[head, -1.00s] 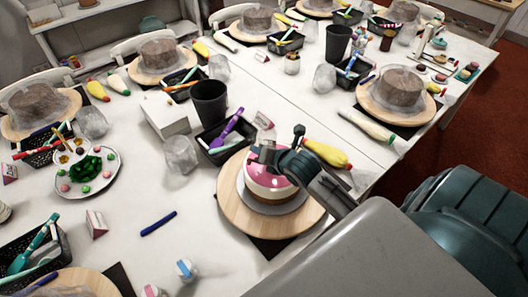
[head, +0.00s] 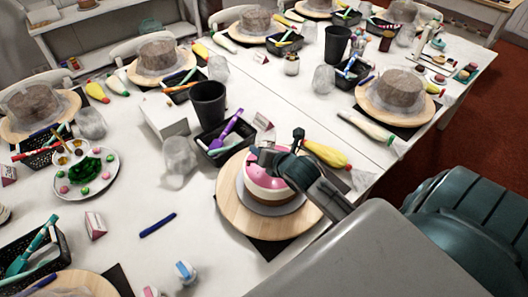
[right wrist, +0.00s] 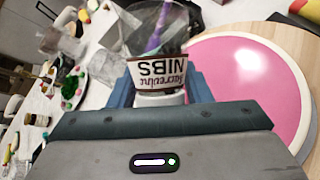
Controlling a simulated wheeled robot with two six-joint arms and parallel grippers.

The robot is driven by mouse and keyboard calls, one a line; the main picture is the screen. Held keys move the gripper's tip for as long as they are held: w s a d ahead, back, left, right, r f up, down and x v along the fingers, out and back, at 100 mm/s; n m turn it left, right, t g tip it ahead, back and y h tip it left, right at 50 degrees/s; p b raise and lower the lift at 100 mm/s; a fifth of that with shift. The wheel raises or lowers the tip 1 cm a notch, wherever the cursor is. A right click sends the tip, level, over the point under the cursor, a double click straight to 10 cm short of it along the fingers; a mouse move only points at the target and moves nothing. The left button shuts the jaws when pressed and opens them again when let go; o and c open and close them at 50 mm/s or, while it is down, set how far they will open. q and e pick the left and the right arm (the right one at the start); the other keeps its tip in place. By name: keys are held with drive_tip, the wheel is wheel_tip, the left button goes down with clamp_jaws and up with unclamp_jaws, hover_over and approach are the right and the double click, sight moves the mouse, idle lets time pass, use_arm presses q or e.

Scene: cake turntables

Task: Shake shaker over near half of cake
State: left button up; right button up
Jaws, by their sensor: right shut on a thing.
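The cake (head: 266,187) has a pink top and pale and brown sides. It sits on a round wooden turntable (head: 240,217). My right gripper (head: 268,156) is above the cake's top, toward its far side in the head view. In the right wrist view it is shut on the shaker (right wrist: 158,73), a small container with a brown and white label reading NIBS upside down. The cake's pink top (right wrist: 240,85) shows to the right of the shaker there. The shaker is hard to make out in the head view. My left gripper is not in view.
A black basket (head: 226,139) with a purple tool and a dark cup (head: 209,103) stand behind the cake. A yellow piping bag (head: 326,154) lies right of it. A blue pen (head: 158,225) lies left, with clear table around it.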

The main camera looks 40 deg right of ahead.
drive_tip(key=shift+t, duration=0.3)
drive_tip(key=shift+r, duration=0.1)
drive_tip(key=shift+w+d+r, duration=0.15)
drive_tip(key=shift+r, duration=0.15)
drive_tip(key=shift+p, duration=0.4)
drive_tip(key=shift+f, duration=0.35)
drive_tip(key=shift+s+r+t+h+b, duration=0.2)
drive_tip(key=shift+t+h+b, duration=0.1)
drive_tip(key=shift+b, duration=0.45)
drive_tip(key=shift+r, duration=0.1)
